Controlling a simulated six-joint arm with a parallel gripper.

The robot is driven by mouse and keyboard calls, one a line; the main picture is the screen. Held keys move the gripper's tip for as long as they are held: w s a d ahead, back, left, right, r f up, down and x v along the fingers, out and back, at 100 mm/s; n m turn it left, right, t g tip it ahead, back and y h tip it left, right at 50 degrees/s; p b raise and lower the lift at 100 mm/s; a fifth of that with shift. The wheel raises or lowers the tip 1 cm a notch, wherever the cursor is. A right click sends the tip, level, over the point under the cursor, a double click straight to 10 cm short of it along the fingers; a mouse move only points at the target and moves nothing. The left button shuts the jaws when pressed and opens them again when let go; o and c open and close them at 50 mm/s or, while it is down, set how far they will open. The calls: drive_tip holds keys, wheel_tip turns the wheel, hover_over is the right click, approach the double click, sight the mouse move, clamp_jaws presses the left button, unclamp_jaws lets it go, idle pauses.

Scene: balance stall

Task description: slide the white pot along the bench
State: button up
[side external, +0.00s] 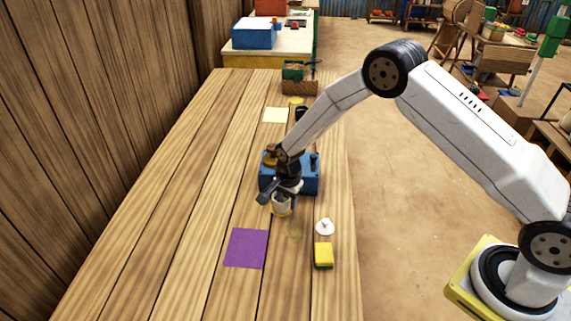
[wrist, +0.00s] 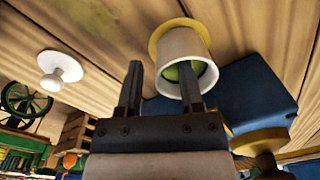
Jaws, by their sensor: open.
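The white pot (side external: 281,207) stands on the bench (side external: 190,210) just below my gripper (side external: 277,195). In the wrist view the pot (wrist: 172,50) shows its open mouth, something green inside, and a yellow ring at its base. My gripper (wrist: 160,70) is open there. Its right finger overlaps the pot's mouth and its left finger is outside, beside the wall; I cannot tell whether either touches. A white lid with a knob (side external: 325,227) lies on the bench to the right of the pot; it also shows in the wrist view (wrist: 60,72).
A blue box (side external: 308,178) stands close behind the pot. A purple square (side external: 246,248) lies in front, left. A yellow block (side external: 323,254) sits near the right edge. A pale square (side external: 275,115) and a brown crate (side external: 299,87) are farther back. The bench's left side is clear.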

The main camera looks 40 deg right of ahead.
drive_tip(key=shift+f, duration=0.35)
clamp_jaws()
idle(1.3)
